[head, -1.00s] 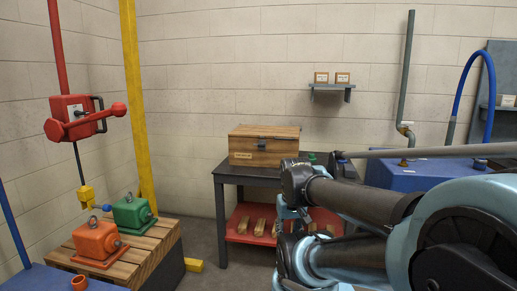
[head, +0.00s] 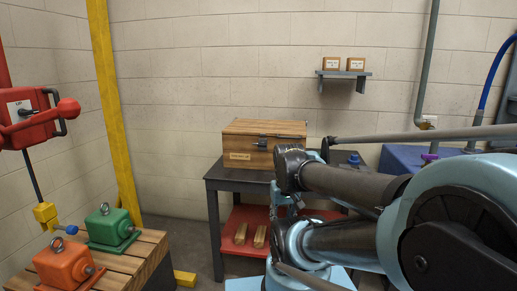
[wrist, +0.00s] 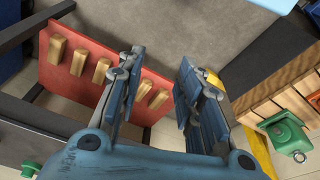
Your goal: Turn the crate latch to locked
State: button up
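The wooden crate (head: 285,131) sits closed on a dark table (head: 235,176) against the back wall in the head view. Its small dark latch (head: 262,141) is on the front face, above a pale label; it is too small to tell how it is turned. My gripper (wrist: 160,62) is open and empty in the wrist view, with its blue-grey fingers apart above the floor and the table's lower shelf. The crate and latch are not in the wrist view. In the head view my arm covers the table's right part, and my fingertips cannot be made out.
The red lower shelf (wrist: 82,88) holds several wooden blocks. A pallet (head: 145,250) with a green motor (head: 110,228) and an orange motor (head: 64,263) stands at left, near a yellow post (head: 112,110). A blue-covered table (head: 395,158) is at right behind my arm.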

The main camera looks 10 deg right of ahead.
aim_at(261, 146)
jog(key=w+d+r+n+t+h, duration=0.2)
jog(key=w+r+n+h, duration=0.15)
jog(key=w, duration=0.55)
jog(key=w+d+r+n+t+h, duration=0.1)
jog(key=w+r+n+h, duration=0.2)
jog(key=w, duration=0.7)
jog(key=w+a+r+n+t+h, duration=0.2)
jog(key=w+a+t+h, duration=0.15)
jog(key=w+a, duration=0.35)
jog(key=w+a+r+n+t+h, duration=0.1)
jog(key=w+a+r+t+h, duration=0.1)
jog(key=w+a+t, duration=0.45)
jog(key=shift+g, duration=0.7)
jog(key=x, duration=1.4)
jog(key=shift+w+d+f, duration=0.15)
jog(key=shift+w+d, duration=0.1)
